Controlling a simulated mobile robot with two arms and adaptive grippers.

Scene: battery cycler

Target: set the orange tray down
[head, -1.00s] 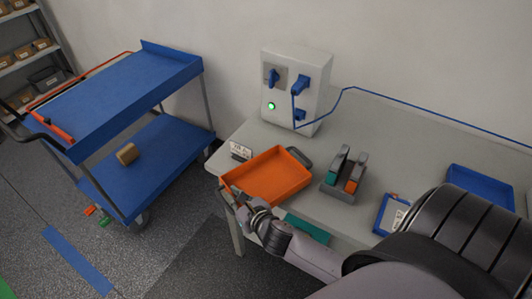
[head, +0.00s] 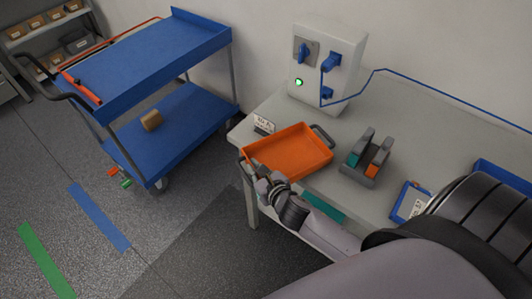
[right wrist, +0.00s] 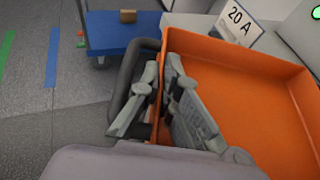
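The orange tray (head: 297,152) is at the left front corner of the grey table (head: 420,142), near the 20 A label. I cannot tell for sure whether its whole base touches the tabletop. My right gripper (head: 264,187) is at its near left side. In the right wrist view, the fingers (right wrist: 165,66) straddle the wall of the orange tray (right wrist: 262,97), one inside and one between wall and dark handle (right wrist: 122,85). They look closed on the wall. The tray looks empty. My left gripper is out of view.
A cycler box (head: 330,62) with a blue cable stands behind the tray. A grey holder (head: 358,172) with teal and orange pieces stands right of it. A blue cart (head: 150,62) is at the left. Floor between cart and table is clear.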

